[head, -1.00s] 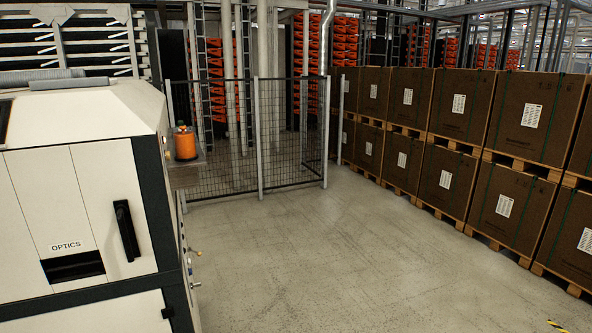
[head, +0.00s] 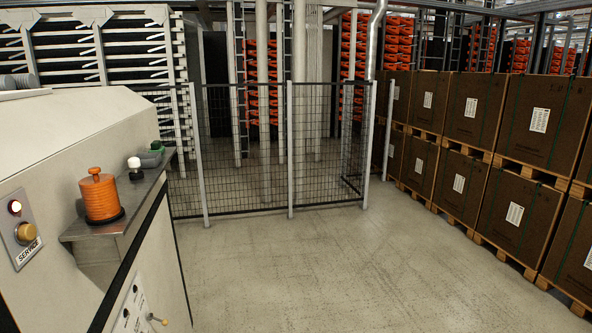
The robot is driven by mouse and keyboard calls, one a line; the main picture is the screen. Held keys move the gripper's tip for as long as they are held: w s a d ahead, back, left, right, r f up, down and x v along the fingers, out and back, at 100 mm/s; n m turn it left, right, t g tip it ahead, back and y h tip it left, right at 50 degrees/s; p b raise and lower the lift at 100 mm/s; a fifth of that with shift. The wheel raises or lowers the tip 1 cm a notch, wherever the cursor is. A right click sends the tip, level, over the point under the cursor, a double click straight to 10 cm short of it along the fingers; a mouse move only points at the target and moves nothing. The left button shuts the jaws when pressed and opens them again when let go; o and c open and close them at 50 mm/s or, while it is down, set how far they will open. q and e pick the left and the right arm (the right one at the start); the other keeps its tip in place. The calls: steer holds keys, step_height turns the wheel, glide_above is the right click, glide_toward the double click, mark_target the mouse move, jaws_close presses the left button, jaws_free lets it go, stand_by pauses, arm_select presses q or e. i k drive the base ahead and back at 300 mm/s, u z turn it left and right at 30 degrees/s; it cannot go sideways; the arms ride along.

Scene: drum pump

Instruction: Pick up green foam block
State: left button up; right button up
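A small dark green object (head: 150,159) sits at the far end of a metal shelf on the left machine. It may be the green foam block, but it is too small to be sure. A white-topped round object (head: 134,165) stands just in front of it. An orange ribbed drum-shaped pump (head: 100,198) with a knob on top stands nearer on the same shelf. Neither of my grippers is in view.
The metal shelf (head: 84,231) juts from the white machine (head: 60,130), which has a service panel (head: 22,230). A mesh fence (head: 250,165) stands behind. Stacked brown crates (head: 478,110) line the right. The floor (head: 300,270) between is clear.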

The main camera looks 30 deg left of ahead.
mark_target(157, 147)
steer(key=u, duration=0.15)
steer(key=i, duration=1.95)
steer(key=u, duration=1.25)
steer(key=i, duration=1.15)
steer(key=u, duration=1.1)
